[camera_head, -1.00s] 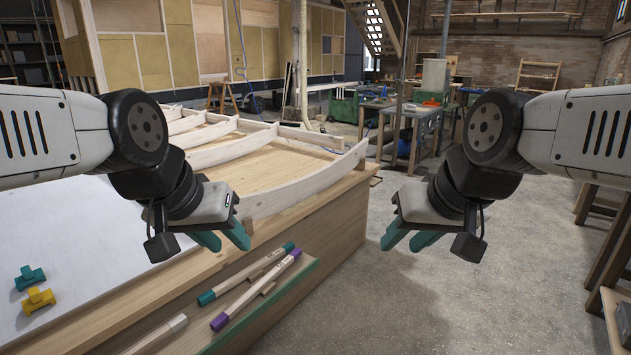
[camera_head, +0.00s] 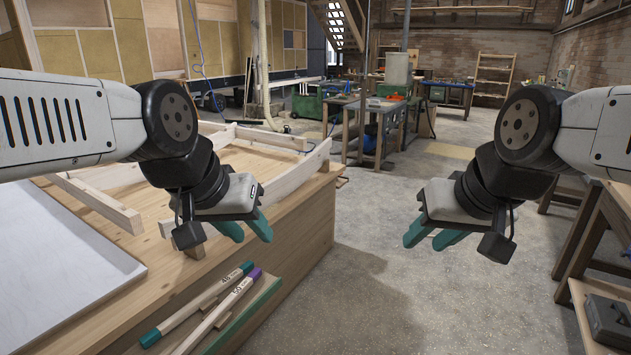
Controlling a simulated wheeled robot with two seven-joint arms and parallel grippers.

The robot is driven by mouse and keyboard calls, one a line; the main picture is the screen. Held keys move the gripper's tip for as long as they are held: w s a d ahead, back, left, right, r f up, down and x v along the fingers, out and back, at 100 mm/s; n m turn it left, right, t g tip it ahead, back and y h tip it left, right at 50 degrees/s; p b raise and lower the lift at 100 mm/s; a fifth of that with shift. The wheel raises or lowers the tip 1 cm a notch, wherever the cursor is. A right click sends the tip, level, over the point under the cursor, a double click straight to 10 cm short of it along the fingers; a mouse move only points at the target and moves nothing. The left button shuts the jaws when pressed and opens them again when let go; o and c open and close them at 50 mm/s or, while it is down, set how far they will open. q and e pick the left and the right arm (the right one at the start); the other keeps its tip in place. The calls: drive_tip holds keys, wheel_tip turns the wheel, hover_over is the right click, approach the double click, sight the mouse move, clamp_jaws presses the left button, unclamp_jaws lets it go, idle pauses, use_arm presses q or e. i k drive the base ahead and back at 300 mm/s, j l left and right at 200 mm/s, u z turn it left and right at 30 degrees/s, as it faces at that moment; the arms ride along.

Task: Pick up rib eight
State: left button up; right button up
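My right gripper (camera_head: 432,236) is also open and empty, over the bare floor right of the bench.
Two marked wooden bars, one teal-ended (camera_head: 195,308) and one purple-ended (camera_head: 228,308), lie on the bench's lower shelf. A white sheet (camera_head: 50,270) covers the bench's left. A table with a dark grey box (camera_head: 610,318) stands at right. The concrete floor (camera_head: 400,300) between is clear.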

sight(281, 187)
drive_tip(key=i+l+z, duration=0.2)
drive_tip(key=i+z, duration=0.2)
drive_tip(key=i, duration=0.3)
drive_tip(key=i+z, duration=0.35)
drive_tip(key=i, duration=0.35)
drive_tip(key=i+u, duration=0.3)
drive_tip(key=i+l+u, duration=0.1)
drive_tip(key=i+u, duration=0.15)
drive_tip(key=i, duration=0.15)
drive_tip(key=i+j+u, duration=0.1)
drive_tip(key=u, duration=0.35)
drive_tip(key=i+u, duration=0.25)
drive_tip(key=u, duration=0.2)
drive_tip(key=i+u, duration=0.15)
drive_tip(key=u, duration=0.3)
drive_tip(key=i+u, duration=0.6)
drive_tip(key=i+j, duration=0.05)
